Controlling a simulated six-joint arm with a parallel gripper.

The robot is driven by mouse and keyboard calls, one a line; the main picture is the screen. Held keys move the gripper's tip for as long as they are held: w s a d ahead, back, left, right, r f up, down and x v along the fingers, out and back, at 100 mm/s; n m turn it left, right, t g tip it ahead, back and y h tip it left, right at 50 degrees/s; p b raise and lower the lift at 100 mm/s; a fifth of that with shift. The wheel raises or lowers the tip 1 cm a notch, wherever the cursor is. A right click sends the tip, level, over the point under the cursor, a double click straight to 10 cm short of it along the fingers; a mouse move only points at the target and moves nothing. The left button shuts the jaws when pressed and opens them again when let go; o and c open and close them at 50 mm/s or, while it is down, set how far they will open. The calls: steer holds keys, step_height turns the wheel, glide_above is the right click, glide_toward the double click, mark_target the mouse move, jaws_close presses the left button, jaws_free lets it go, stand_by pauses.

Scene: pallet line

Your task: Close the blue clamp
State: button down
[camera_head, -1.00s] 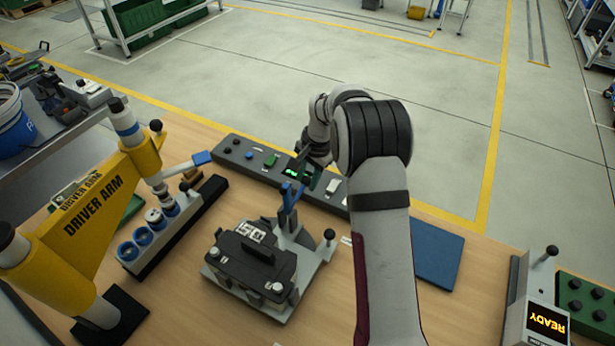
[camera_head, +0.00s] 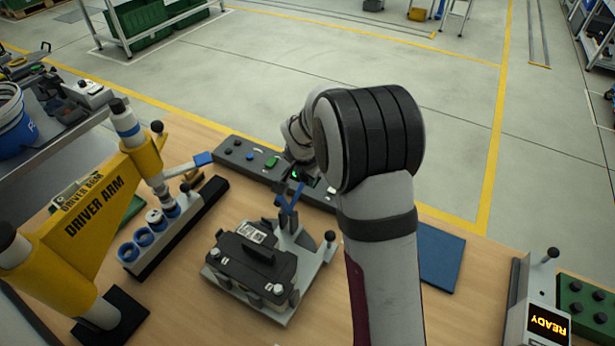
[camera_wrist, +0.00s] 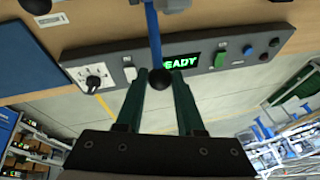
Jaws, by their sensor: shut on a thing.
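The blue clamp (camera_head: 287,204) stands at the back of a grey fixture plate (camera_head: 281,314), its lever raised. A black part with a label (camera_head: 257,235) sits on the plate. In the wrist view the blue clamp lever (camera_wrist: 152,32) comes down from the top edge and ends in a black ball knob (camera_wrist: 159,80). My gripper (camera_wrist: 160,76) has its two green fingers on either side of the lever at the knob, shut on it. In the head view my gripper (camera_head: 297,177) is small and partly hidden by my wrist at the lever's top.
A dark control strip (camera_head: 240,158) with buttons and a green display lies behind the fixture. A yellow driver arm (camera_head: 95,215) and a socket rack (camera_head: 172,232) stand left. A blue mat (camera_head: 440,256) lies right, and a READY box (camera_head: 540,315) stands front right.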

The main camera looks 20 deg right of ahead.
steer(key=shift+s+a+r, duration=0.15)
steer(key=shift+r, duration=0.15)
steer(key=c, duration=0.5)
jaws_free()
steer(key=shift+c, duration=0.2)
steer(key=v, duration=1.5)
steer(key=shift+s+a+r, duration=0.15)
steer(key=shift+s+a, duration=0.2)
steer(key=shift+s, duration=0.15)
